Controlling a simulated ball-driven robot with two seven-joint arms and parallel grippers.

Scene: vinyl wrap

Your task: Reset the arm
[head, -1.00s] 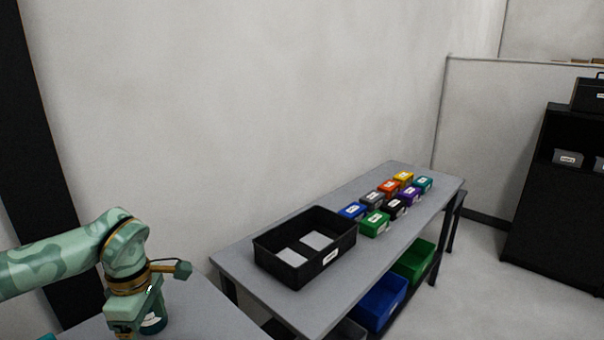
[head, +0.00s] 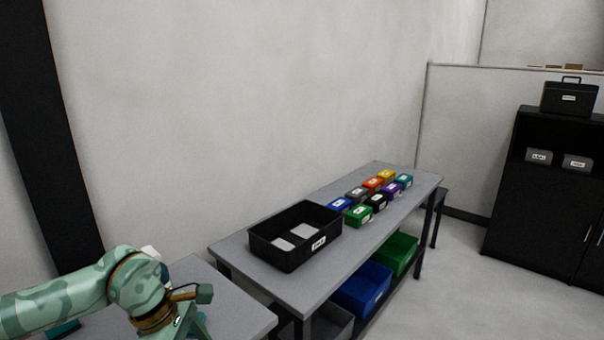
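My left arm, pale green with a camouflage pattern, comes in from the left at the bottom of the head view. Its wrist bends down over the near grey table (head: 235,300). My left gripper (head: 192,326) is partly cut off by the bottom edge, so its fingertips and anything between them are hidden. My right arm and gripper are not in view.
A grey workbench (head: 375,245) holds a black crate (head: 310,260) with two pale flat pieces inside and several small coloured bins. Blue (head: 362,290) and green (head: 400,254) bins sit below. A black cabinet (head: 535,200) stands right. A small white object (head: 150,252) shows behind my wrist.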

